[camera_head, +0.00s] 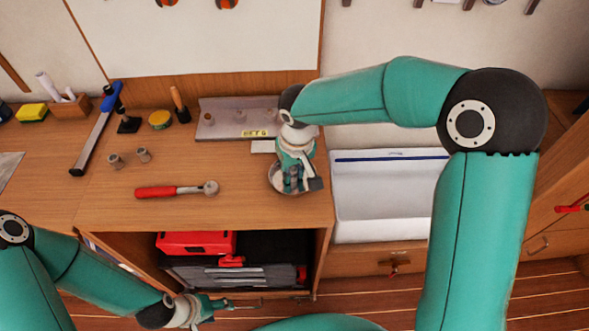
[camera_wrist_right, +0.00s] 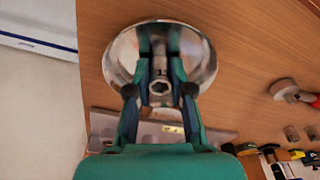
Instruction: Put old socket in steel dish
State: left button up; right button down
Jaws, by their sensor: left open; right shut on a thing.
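The shiny round steel dish (camera_head: 272,183) stands on the wooden bench near its right front corner, partly hidden by my right gripper (camera_head: 296,185). In the right wrist view, the dish (camera_wrist_right: 118,60) lies below the fingers. My right gripper (camera_wrist_right: 160,80) is shut on a grey metal socket (camera_wrist_right: 160,88), its open end towards the camera. The socket is over the dish; whether it touches the bottom cannot be told. My left gripper (camera_head: 250,304) is open and empty, low in front of the cabinet below the bench.
A red-handled ratchet (camera_head: 172,190) lies left of the dish. Two loose sockets (camera_head: 115,161) stand further left. A grey socket tray (camera_head: 218,122) with a yellow label is behind. An open shelf below holds a red toolbox (camera_head: 195,243).

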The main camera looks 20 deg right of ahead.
aim_at(293, 175)
jog(key=c, duration=1)
grip_release()
jog(key=shift+o, duration=0.2)
notch_tip(293, 175, up, 7)
jog(key=p, duration=0.4)
jog(key=shift+p, duration=0.4)
